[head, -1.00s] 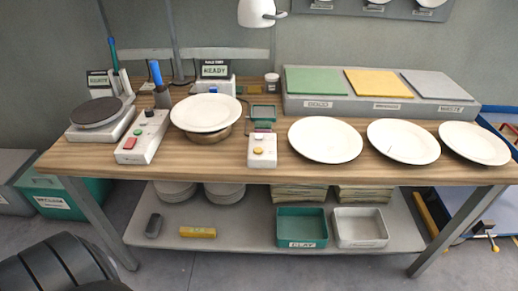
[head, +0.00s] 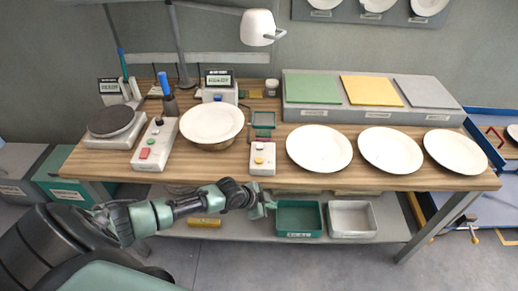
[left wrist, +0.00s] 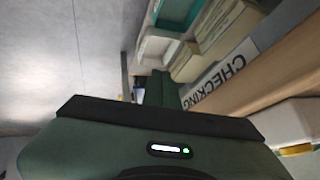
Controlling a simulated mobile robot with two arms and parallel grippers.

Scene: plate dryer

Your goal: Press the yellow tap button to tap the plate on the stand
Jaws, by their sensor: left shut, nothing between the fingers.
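The white plate (head: 211,121) rests on a round bronze stand (head: 207,145) at the middle left of the table. The yellow tap button (head: 259,160) is on a small white box (head: 262,171) near the front edge, right of the stand. In the left wrist view the yellow button (left wrist: 296,150) shows at the right edge, on the white box (left wrist: 285,123). My left gripper (head: 268,204) is shut and empty, in front of the table edge and below the box, apart from the button. My right gripper is not in view.
Three white plates (head: 320,148) lie on the right of the table before green, yellow and grey pads (head: 312,88). A long white box with a red button (head: 146,153) stands left of the stand. A lamp (head: 258,27) hangs above. The lower shelf holds a green bin (head: 299,232) and a grey bin.

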